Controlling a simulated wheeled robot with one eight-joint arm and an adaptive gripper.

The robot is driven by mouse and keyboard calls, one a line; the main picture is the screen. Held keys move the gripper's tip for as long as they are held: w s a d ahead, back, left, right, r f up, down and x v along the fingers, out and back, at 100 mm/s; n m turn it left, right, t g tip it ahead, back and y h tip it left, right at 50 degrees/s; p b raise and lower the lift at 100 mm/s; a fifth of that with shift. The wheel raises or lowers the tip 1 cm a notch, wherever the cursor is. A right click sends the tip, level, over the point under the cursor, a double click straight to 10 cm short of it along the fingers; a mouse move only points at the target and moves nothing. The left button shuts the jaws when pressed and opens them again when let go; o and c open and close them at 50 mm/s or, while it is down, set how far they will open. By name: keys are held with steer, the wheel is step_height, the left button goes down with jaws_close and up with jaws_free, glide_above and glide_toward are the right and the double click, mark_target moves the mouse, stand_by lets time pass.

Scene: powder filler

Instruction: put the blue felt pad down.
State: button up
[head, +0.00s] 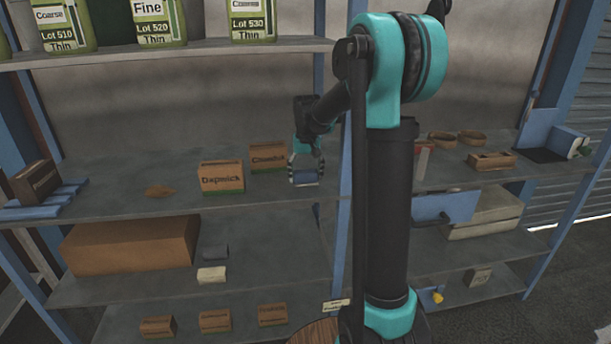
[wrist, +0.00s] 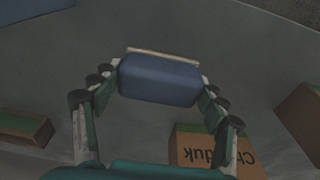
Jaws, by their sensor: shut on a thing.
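The blue felt pad (wrist: 160,80) is a rounded dark-blue block with a pale strip along its far edge in the wrist view. My gripper (wrist: 158,84) is shut on it, one finger at each end. In the head view my gripper (head: 304,176) is at the middle shelf, just right of a brown labelled box, with the blue pad (head: 305,178) between its fingers. I cannot tell whether the pad touches the shelf.
Brown boxes stand close by on the middle shelf (head: 120,212), one (head: 268,157) beside my gripper and one (head: 221,177) further left. A blue upright (head: 345,215) is just right of my gripper. The wrist view shows bare grey surface beyond the pad.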

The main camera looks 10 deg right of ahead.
mark_target(306, 172)
steer(key=shift+f, duration=0.1)
steer(key=o, duration=1)
steer(key=r, duration=0.4)
steer(key=s+r, duration=0.1)
steer(key=r, duration=0.2)
steer(key=shift+s+r, duration=0.15)
steer(key=shift+r, duration=0.05)
steer(key=s+d+f+t, duration=0.1)
steer(key=s+d+f, duration=0.1)
steer(key=s+f, duration=0.7)
steer(key=s+d+f+t, duration=0.1)
steer(key=s+f, duration=0.8)
steer(key=s, duration=1.1)
steer(key=shift+d+t, duration=0.4)
steer(key=shift+d, duration=0.1)
steer(key=shift+s+f, duration=0.1)
